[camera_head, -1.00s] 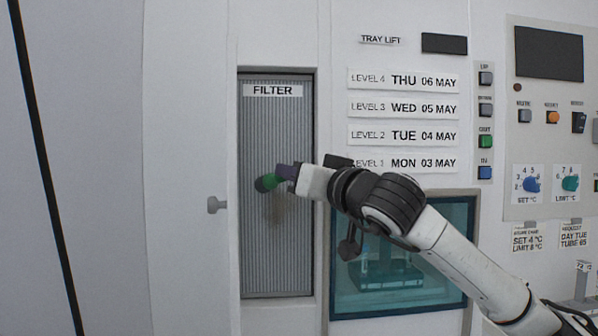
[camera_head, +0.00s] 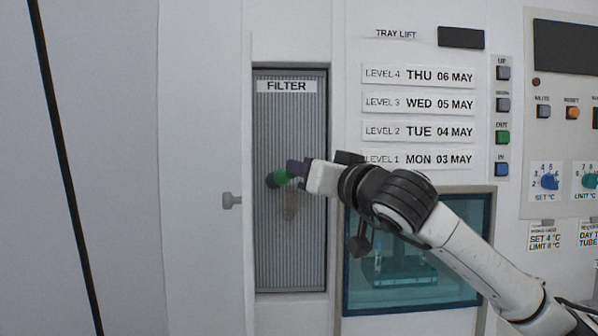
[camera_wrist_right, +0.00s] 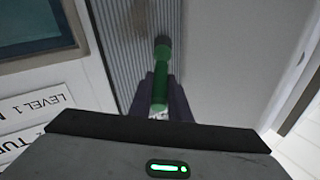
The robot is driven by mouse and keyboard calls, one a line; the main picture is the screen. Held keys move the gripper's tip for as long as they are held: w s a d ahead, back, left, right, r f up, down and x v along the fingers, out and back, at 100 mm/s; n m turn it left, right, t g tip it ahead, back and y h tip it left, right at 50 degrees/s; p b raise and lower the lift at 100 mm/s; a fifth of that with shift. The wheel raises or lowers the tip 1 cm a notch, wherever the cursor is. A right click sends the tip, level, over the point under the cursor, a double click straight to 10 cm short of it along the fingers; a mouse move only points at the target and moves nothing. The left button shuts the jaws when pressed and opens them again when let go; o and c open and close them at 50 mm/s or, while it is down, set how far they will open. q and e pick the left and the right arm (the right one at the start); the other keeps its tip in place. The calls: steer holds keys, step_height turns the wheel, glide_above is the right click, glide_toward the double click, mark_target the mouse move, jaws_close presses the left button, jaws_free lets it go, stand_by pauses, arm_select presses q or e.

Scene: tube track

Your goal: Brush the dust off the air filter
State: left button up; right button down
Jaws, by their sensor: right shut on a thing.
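The air filter (camera_head: 290,250) is a tall grey ribbed panel in a recess, with a FILTER label at its top. A brownish dust patch (camera_head: 291,208) shows on it just below the brush. My right gripper (camera_head: 297,170) is shut on a green brush (camera_head: 281,177), whose dark round head is at the filter's face at mid-height. I cannot tell whether the head touches the ribs. In the right wrist view the green brush (camera_wrist_right: 161,85) stands between the dark fingers, its head against the ribbed filter (camera_wrist_right: 125,35). My left gripper is not in view.
A grey knob (camera_head: 231,200) sticks out left of the filter. To the right are tray lift labels (camera_head: 418,130), a column of buttons (camera_head: 502,120) and a teal window (camera_head: 415,285) behind my right arm. The white panel on the left is clear.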

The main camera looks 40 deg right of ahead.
steer(key=shift+s+d+b, duration=0.2)
steer(key=shift+s+d, duration=0.15)
steer(key=shift+d, duration=0.2)
steer(key=shift+s+d+b, duration=0.15)
steer(key=shift+s+d, duration=0.15)
steer(key=shift+d, duration=0.25)
steer(key=w+a+f+b, duration=0.2)
steer(key=a+f+b, duration=0.1)
steer(key=f, duration=0.2)
steer(key=shift+f+b, duration=0.35)
steer(key=shift+b, duration=0.05)
stand_by(0.8)
steer(key=shift+s+d, duration=0.1)
